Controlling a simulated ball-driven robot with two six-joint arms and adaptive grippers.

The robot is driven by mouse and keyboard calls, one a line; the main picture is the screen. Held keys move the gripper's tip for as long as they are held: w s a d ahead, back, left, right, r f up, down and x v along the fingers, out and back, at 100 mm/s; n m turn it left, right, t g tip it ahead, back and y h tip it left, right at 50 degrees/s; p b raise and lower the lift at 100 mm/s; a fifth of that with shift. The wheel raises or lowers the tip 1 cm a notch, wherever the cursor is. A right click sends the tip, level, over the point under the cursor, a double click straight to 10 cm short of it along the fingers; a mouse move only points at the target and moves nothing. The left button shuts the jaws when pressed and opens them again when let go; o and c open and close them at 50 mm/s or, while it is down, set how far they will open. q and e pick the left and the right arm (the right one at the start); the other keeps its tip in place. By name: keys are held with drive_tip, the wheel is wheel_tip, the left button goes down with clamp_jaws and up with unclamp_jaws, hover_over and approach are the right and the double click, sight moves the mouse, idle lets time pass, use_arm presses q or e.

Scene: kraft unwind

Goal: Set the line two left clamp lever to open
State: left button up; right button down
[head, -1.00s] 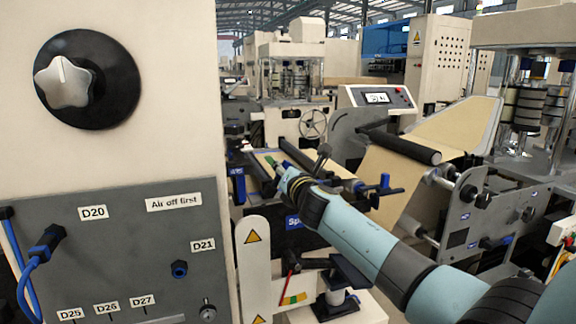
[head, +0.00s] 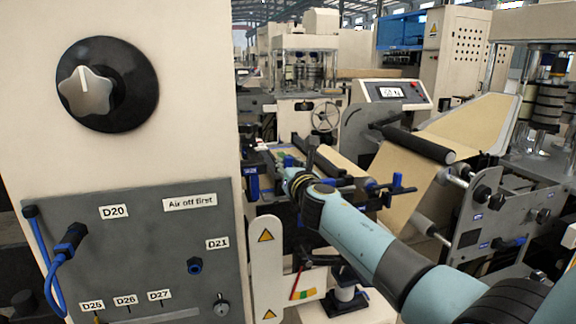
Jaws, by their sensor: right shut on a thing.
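My right arm reaches in from the lower right to the paper-web machine. My right gripper (head: 285,168) is small and far off at its left side, by a blue bracket (head: 252,184). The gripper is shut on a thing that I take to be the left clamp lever. The jaws and my wrist mostly hide it, so its position cannot be read. Green and blue bits show at the fingertips. A dark upright piece stands just right of the gripper; I cannot tell what it belongs to. My left gripper is not in view.
A cream cabinet with a black dial (head: 107,84) and a grey panel (head: 135,250) fills the left. A console with a screen (head: 395,93) stands behind the web. A blue handle (head: 397,188) and rollers lie right of my wrist. A warning-marked post (head: 266,262) stands below.

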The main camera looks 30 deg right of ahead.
drive_tip(key=shift+f, duration=0.15)
drive_tip(key=c, duration=1.5)
unclamp_jaws()
drive_tip(key=shift+a, duration=0.1)
drive_tip(key=v, duration=1.2)
drive_tip(key=shift+a, duration=0.1)
